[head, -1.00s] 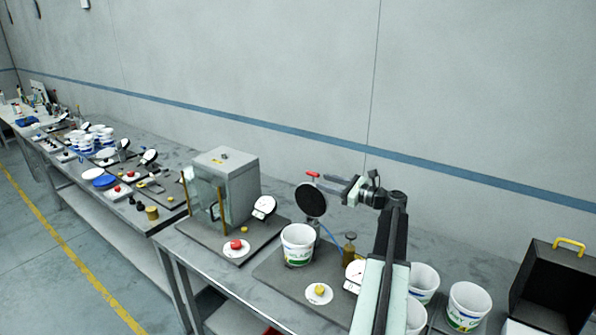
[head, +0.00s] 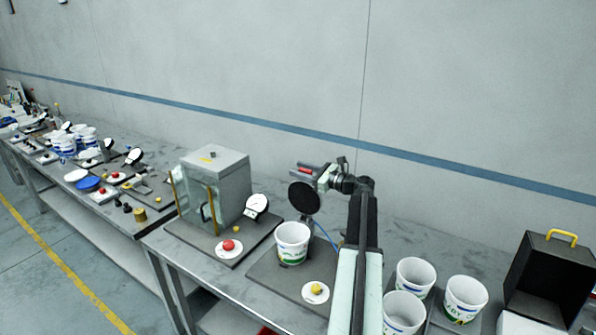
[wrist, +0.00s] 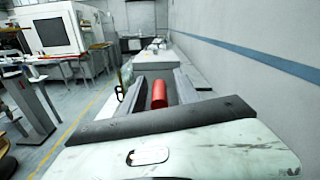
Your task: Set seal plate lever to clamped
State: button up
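The seal plate (head: 304,198) is a black round disc standing above and behind a white tub (head: 292,243) in the head view. Its lever has a red handle (head: 305,170) just above the disc. My gripper (head: 308,171) has reached the handle from the right. In the wrist view, the red handle (wrist: 159,95) lies between the two grey fingers of my gripper (wrist: 160,90). The fingers are apart, with a gap visible beside the handle. The lever's pivot is hidden behind my gripper and the disc.
A box-shaped cabinet (head: 222,160) and a dial gauge (head: 256,206) stand to the left. A yellow button (head: 317,289) sits in front of the tub. More white tubs (head: 416,277) and a black bin (head: 550,280) are to the right. The wall runs behind the bench.

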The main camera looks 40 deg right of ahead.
jog(key=shift+w+a, duration=0.1)
jog(key=shift+w, duration=0.2)
grip_shut()
jog(key=shift+s, duration=0.1)
dwell(1.1)
